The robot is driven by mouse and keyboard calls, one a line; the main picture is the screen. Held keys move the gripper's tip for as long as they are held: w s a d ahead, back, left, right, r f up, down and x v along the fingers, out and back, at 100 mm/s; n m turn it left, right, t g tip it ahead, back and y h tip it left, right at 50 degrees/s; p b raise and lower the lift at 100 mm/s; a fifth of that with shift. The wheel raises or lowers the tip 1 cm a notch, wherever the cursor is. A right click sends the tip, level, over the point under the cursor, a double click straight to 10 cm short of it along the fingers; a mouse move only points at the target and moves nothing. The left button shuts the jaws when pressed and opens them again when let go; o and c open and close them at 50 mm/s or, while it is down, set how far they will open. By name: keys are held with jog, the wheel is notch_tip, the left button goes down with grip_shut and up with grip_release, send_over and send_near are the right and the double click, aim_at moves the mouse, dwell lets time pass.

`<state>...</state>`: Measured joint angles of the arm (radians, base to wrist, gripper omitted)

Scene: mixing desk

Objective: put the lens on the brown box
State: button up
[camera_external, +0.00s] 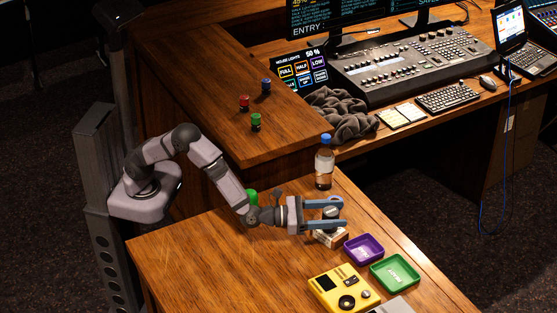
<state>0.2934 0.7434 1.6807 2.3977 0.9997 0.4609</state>
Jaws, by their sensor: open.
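My gripper (341,213) is open above the front table, its two blue fingers pointing right. A small grey round piece (330,212), which looks like the lens, shows between the fingers. The small brown box (331,239) with pale markings is just below the fingers, partly hidden by the lower one. The lens appears over or on the box; from this one view I cannot tell whether it rests on the box or touches a finger.
A bottle with a blue cap (324,164) stands behind my gripper. A purple tray (363,249), a green tray (394,272) and a yellow device (343,289) are at the right front. A green object (251,197) is partly behind my arm. The table's left front is clear.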

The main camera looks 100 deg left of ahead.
jog(key=b+v, duration=0.1)
jog(key=v, duration=0.8)
jog(key=shift+s, duration=0.2)
